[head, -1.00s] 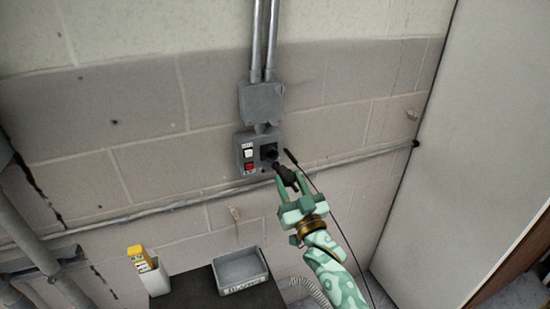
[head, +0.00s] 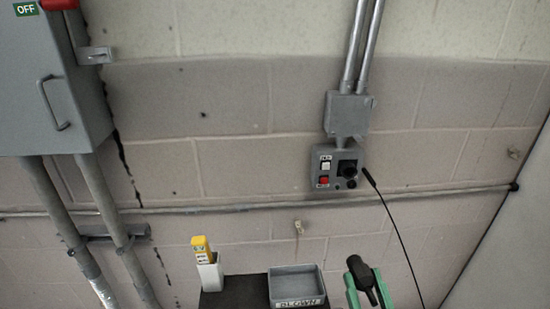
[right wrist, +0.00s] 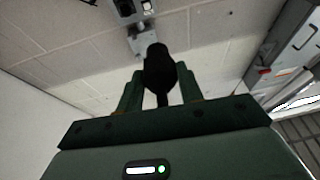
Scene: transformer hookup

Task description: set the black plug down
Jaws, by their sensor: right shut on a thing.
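The black plug (head: 361,272) is between the fingers of my right gripper (head: 365,286), low in the head view, right of the grey tray. The right wrist view shows the dark plug (right wrist: 160,75) gripped, sticking out past the fingertips. My right gripper (right wrist: 160,93) is shut on it, and it is apart from the wall and the tray. The grey control box (head: 337,167) with a black round fitting (head: 347,168), a white button and a red button is on the wall above. My left gripper is not in view.
The open grey tray (head: 298,303), labelled BLOWN, looks empty on a dark surface (head: 235,291). A yellow-topped tester (head: 202,249) stands in a white holder (head: 210,273) to its left. A thin black cable (head: 398,232) hangs on the right. A grey cabinet (head: 45,95) is at upper left.

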